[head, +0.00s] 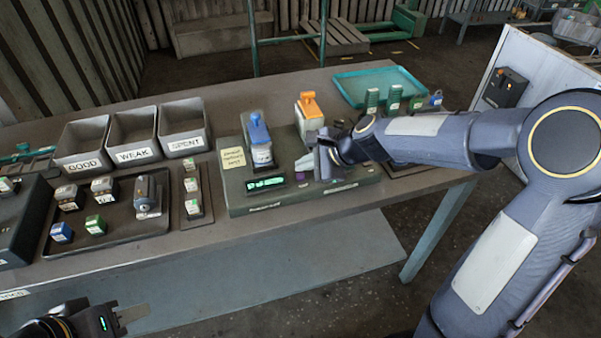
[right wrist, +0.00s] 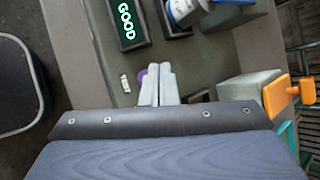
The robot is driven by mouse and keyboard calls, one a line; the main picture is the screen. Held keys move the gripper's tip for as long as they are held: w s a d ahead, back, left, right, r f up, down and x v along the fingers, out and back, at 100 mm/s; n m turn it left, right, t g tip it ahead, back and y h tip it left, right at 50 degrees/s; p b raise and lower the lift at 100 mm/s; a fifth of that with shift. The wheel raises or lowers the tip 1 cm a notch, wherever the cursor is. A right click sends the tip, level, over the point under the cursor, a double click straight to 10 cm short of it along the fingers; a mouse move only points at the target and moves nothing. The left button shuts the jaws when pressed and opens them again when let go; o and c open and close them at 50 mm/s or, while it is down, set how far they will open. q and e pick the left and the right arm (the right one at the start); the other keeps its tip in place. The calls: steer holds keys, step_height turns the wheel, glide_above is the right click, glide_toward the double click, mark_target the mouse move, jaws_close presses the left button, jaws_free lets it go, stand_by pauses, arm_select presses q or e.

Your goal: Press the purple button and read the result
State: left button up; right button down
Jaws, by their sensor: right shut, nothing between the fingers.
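The tester (head: 240,203) is a grey-green box on the table. Its display (head: 265,184) glows green, and in the right wrist view the display (right wrist: 126,22) reads GOOD. The purple button (right wrist: 141,76) shows just left of my right fingertips, which partly cover it; I cannot tell whether they touch it. My right gripper (head: 322,165) is over the tester's front right part, pointing down. Its fingers are shut and empty in the right wrist view (right wrist: 158,84). A blue-topped white item (head: 259,140) stands on the tester. My left gripper (head: 118,312) is open and empty at the lower left.
Bins labelled GOOD (head: 83,168), WEAK (head: 136,157) and SPENT (head: 186,145) stand at the back left. A dark tray (head: 115,240) holds several small blocks. An orange-handled device (head: 308,106) stands beside my right gripper. A teal tray (head: 378,77) lies at the back right.

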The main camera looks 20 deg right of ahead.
steer(key=shift+r, duration=0.1)
step_height(320, 180, up, 5)
steer(key=p, duration=0.5)
stand_by(0.3)
steer(key=s+d+r+n, duration=0.1)
steer(key=s+r+n, duration=0.2)
steer(key=s+n, duration=0.35)
steer(key=s+d+r+n, duration=0.2)
steer(key=s+n, duration=0.1)
steer(key=s, duration=0.6)
steer(key=s+d+f+n+g+h, duration=0.1)
steer(key=s+d+f+n+h, duration=0.1)
steer(key=s+n, duration=0.5)
steer(key=s, duration=0.4)
steer(key=shift+s+f+h, duration=0.25)
steer(key=shift+s+h, duration=0.05)
steer(key=shift+s, duration=0.05)
